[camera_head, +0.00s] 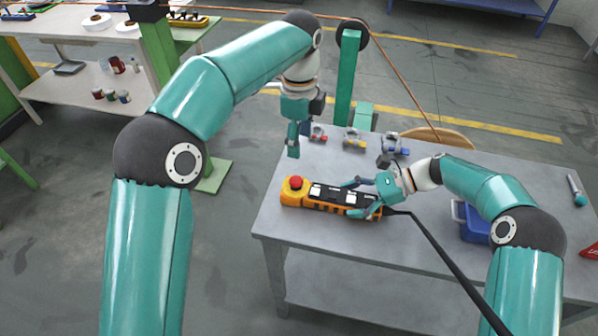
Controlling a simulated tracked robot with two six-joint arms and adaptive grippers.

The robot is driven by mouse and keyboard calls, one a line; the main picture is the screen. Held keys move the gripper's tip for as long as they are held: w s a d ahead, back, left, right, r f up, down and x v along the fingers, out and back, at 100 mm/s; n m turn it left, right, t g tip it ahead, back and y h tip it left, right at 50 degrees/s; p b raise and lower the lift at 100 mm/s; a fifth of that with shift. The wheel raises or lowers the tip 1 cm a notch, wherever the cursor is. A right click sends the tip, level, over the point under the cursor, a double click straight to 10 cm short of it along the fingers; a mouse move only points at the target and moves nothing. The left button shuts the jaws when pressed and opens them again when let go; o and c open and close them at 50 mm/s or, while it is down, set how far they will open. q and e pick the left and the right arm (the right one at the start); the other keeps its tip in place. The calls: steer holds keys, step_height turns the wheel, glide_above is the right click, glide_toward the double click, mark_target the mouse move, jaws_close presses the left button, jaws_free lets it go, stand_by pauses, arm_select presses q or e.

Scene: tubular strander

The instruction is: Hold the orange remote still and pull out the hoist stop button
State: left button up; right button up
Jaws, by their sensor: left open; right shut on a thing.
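The orange remote (316,203) lies on the grey table (330,257) near its left front, with black and white markings on its top. The red stop button (295,183) sits on its left end. My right gripper (357,198) is shut on the remote's right part, one finger on the far side and one on the near side. My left gripper (293,148) points down above the table's left edge, behind the button and apart from it. It is open and empty; its fingers overlap in this view.
Several small clamp-like parts with red, yellow and blue pieces (353,140) stand along the table's back. A blue bin (471,222) is right of the remote, partly behind my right arm. A black cable (440,252) runs from the remote's right end over the front edge.

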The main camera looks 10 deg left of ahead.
mark_target(298, 176)
arm_select(q)
step_height(298, 176, down, 12)
steer(key=shift+w+a+r, duration=0.1)
steer(key=shift+a, duration=0.05)
stand_by(0.4)
